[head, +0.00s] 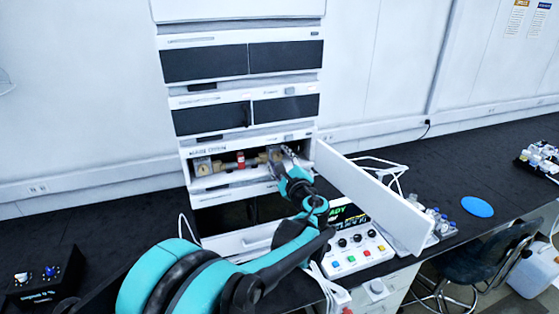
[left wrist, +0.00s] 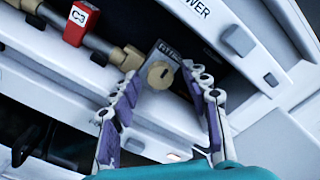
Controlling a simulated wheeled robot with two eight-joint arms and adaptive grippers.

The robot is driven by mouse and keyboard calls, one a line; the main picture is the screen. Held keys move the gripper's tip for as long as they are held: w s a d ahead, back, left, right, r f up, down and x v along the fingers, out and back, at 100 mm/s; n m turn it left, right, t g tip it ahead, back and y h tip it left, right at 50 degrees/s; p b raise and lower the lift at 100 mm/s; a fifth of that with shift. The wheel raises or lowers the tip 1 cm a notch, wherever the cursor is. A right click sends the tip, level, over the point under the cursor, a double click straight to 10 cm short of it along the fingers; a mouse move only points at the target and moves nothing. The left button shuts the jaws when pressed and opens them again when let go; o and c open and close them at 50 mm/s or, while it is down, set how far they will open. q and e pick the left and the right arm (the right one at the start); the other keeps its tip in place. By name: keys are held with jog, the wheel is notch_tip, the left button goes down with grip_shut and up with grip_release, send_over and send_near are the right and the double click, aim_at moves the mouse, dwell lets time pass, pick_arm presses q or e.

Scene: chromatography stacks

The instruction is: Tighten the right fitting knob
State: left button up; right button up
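The right fitting knob (left wrist: 160,74) is a round brass disc with a dark slot, on a grey plate with partly hidden lettering. My left gripper (head: 289,153) reaches into the open middle module from the right. In the left wrist view its two fingers (left wrist: 164,72) are open, one on each side of the knob, with visible gaps; I cannot tell their depth relative to it. A metal column with a brass end (left wrist: 126,57) and a red C3 tag (left wrist: 80,22) lies left of the knob. In the head view my gripper partly covers the right fitting. My right gripper is not in view.
The module's white door (head: 370,193) stands open right of my left arm. A control box (head: 350,250) with knobs and coloured buttons stands below it. The left fitting (head: 202,166) is at the module's far left. Vials (head: 438,220) stand beyond the door.

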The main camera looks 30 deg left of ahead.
pick_arm(q)
jog(key=v, duration=1.2)
dwell(0.3)
